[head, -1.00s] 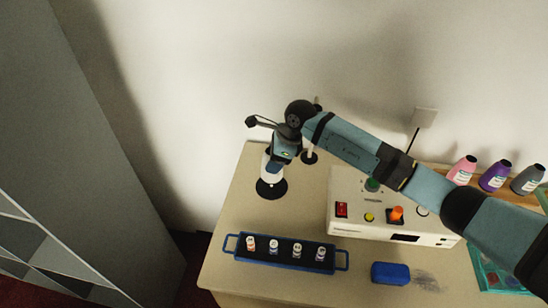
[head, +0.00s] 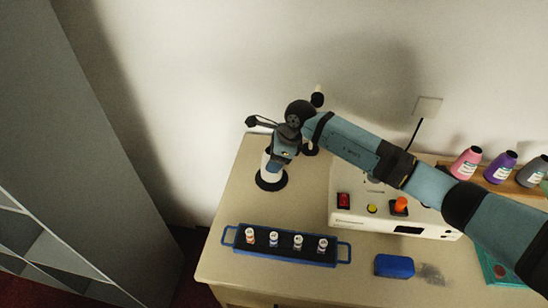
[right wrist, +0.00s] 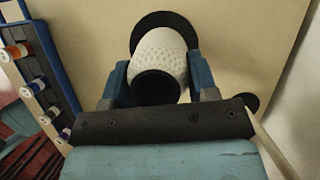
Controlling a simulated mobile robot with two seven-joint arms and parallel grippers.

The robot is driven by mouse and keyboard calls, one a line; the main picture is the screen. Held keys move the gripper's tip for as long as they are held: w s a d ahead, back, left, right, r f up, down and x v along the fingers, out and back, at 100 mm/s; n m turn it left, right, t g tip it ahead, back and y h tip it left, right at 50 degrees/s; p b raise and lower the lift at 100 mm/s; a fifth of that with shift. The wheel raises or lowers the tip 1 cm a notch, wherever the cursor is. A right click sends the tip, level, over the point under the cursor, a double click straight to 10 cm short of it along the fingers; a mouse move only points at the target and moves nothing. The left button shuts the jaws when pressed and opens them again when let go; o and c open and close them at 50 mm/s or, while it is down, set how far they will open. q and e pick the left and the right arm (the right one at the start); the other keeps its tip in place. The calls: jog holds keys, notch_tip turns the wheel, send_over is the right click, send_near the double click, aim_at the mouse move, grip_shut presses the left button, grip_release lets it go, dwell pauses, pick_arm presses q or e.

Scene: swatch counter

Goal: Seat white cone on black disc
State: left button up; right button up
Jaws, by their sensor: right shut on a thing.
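The white cone (head: 267,163) is upright over the black disc (head: 272,184) at the back left of the counter. Its lower end overlaps the middle of the disc; I cannot tell if it bears fully on it. My right gripper (head: 279,161) is shut on the cone from above. In the right wrist view the white cone (right wrist: 160,52) with its dark end ring sits between the fingers of my right gripper (right wrist: 160,82), and the black disc (right wrist: 184,22) shows around its far end. My left gripper is not in view.
A blue tray (head: 236,249) with several small spools lies in front. A white control box (head: 370,222) stands to the right, with a blue block (head: 394,266) before it. A thin stand (head: 317,99) is close behind the gripper. Several coloured cones, one pink (head: 466,162), stand far right.

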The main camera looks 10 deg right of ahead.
jog(key=o, duration=1.1)
jog(key=shift+c, duration=0.2)
jog(key=v, duration=0.7)
jog(key=shift+r+b, duration=0.25)
jog(key=shift+b, duration=0.2)
jog(key=shift+s+f, duration=0.1)
jog(key=shift+s, duration=0.05)
